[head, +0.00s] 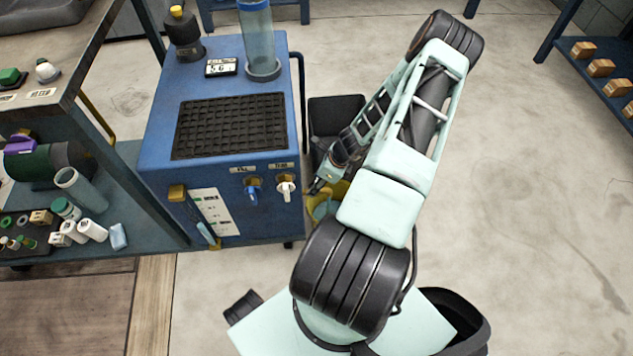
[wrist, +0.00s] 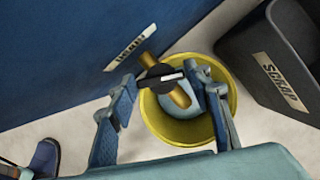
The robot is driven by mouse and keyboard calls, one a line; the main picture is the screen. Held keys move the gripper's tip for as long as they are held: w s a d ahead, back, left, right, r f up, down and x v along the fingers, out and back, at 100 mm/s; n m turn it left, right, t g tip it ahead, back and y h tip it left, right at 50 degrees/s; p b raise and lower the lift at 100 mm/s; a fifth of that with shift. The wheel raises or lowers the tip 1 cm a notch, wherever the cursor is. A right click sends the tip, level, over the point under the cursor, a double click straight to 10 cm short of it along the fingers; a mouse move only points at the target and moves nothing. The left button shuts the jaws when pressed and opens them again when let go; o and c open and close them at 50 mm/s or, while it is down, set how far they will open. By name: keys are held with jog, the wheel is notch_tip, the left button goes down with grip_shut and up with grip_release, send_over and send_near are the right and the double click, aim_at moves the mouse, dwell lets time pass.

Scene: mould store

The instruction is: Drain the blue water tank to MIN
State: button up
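The blue water tank (head: 262,205) is a box-shaped unit at centre left in the head view; its side fills the upper left of the wrist view (wrist: 60,50). A brass drain tap (wrist: 180,97) with a black handle (wrist: 160,78) sticks out near a label that seems to read DRAIN. A yellow bucket (wrist: 232,105) stands below the tap. My gripper (wrist: 161,76) is open, with one finger on each side of the handle; I cannot tell whether either touches it. In the head view my arm partly hides the bucket (head: 342,190), and the tap is not clear.
A black bin (wrist: 275,60) stands right of the bucket. The tank's front has a blue tap (head: 252,192), a white tap (head: 286,188) and a white panel (head: 211,212). A cluttered bench (head: 110,160) stands left. The floor right of my arm is clear up to a shelf (head: 590,90).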

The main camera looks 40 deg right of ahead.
jog(key=o, duration=0.3)
jog(key=v, duration=1.2)
jog(key=shift+d, duration=0.1)
dwell(6.4)
